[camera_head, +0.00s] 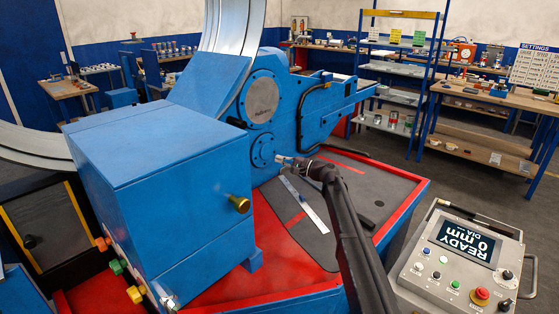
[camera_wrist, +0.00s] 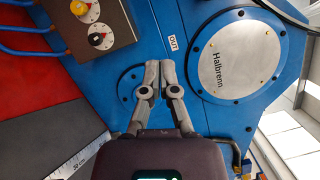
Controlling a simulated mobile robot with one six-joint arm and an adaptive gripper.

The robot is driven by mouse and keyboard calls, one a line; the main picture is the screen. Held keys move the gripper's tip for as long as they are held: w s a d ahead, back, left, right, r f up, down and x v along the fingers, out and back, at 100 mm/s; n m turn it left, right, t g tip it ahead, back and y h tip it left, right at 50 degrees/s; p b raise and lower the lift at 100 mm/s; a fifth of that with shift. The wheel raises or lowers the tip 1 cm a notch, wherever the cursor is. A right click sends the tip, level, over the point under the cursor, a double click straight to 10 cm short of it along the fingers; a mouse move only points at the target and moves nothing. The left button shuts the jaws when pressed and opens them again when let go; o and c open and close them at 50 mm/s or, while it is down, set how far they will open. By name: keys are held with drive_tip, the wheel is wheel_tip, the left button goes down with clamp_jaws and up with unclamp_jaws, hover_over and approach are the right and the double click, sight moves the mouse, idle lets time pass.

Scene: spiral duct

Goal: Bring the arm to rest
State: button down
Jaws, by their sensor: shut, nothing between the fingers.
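My gripper (camera_head: 284,160) is at the end of my dark arm, which reaches in over the machine's red-edged deck from the lower middle of the head view. The fingers point at the blue face of the spiral duct machine (camera_head: 160,160). In the wrist view my gripper (camera_wrist: 159,72) is shut and empty, its fingertips close together in front of the blue panel (camera_wrist: 115,75). It lies between a knob box (camera_wrist: 95,25) and a round "Halbrenn" plate (camera_wrist: 238,60). I cannot tell whether the fingertips touch the panel.
A metal rule (camera_head: 304,205) lies on the grey deck mat (camera_head: 375,190). A control pendant (camera_head: 460,262) reading "READY 0 mm" stands at the lower right. A blue shelf rack (camera_head: 400,95) and workbenches stand behind. Open floor lies between machine and rack.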

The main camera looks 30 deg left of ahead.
idle(0.3)
drive_tip(key=s+d+f+n+h+p, duration=0.1)
drive_tip(key=s+d+f+h, duration=0.4)
drive_tip(key=d, duration=1.5)
drive_tip(key=s+d+f+n+h+p, duration=0.1)
drive_tip(key=s+d+f+h, duration=0.4)
drive_tip(key=s+d, duration=1)
drive_tip(key=s+d+f+n+h+p, duration=0.1)
drive_tip(key=s+d+f+h+p, duration=0.2)
drive_tip(key=s+d+h, duration=0.6)
drive_tip(key=d+f, duration=0.2)
drive_tip(key=d, duration=1.4)
drive_tip(key=shift+s+d, duration=0.35)
drive_tip(key=shift+s, duration=0.05)
